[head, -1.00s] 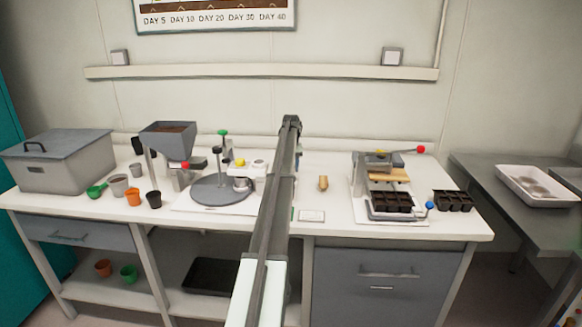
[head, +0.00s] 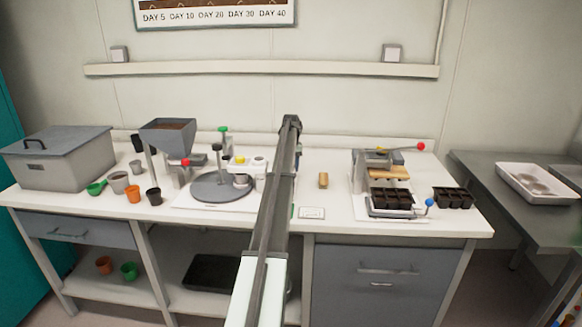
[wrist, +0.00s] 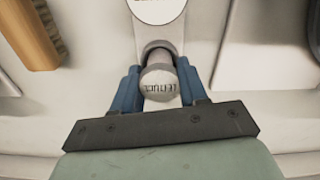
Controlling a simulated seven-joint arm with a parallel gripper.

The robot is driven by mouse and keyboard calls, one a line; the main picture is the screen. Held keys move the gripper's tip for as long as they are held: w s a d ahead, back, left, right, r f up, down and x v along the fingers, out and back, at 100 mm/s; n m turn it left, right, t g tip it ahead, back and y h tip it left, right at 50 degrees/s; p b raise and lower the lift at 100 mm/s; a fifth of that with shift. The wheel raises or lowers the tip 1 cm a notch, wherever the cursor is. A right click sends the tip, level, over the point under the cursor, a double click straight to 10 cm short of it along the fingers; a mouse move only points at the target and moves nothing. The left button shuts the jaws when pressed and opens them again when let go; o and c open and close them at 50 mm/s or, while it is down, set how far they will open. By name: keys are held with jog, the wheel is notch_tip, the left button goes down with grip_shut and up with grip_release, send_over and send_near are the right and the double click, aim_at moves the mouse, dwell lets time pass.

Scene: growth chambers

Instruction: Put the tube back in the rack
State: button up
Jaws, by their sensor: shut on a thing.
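The tube (wrist: 158,86) shows in the wrist view from its end, with a pale round cap lettered "LETTUCE". My gripper (wrist: 160,92) has its blue fingers shut on both sides of the tube. A pale grey piece with a rounded, notched end (wrist: 158,34) lies right beside the tube and bears a white round label. I cannot tell whether this piece is the rack, or whether the tube touches it. In the head view my arm hides the tube and most of my gripper.
Left of my arm stands a base with a grey disc (head: 220,187) and upright posts. A press with black seed trays (head: 391,198) stands at the right.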

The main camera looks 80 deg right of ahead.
jog(key=o, duration=1.2)
jog(key=shift+r, duration=4.25)
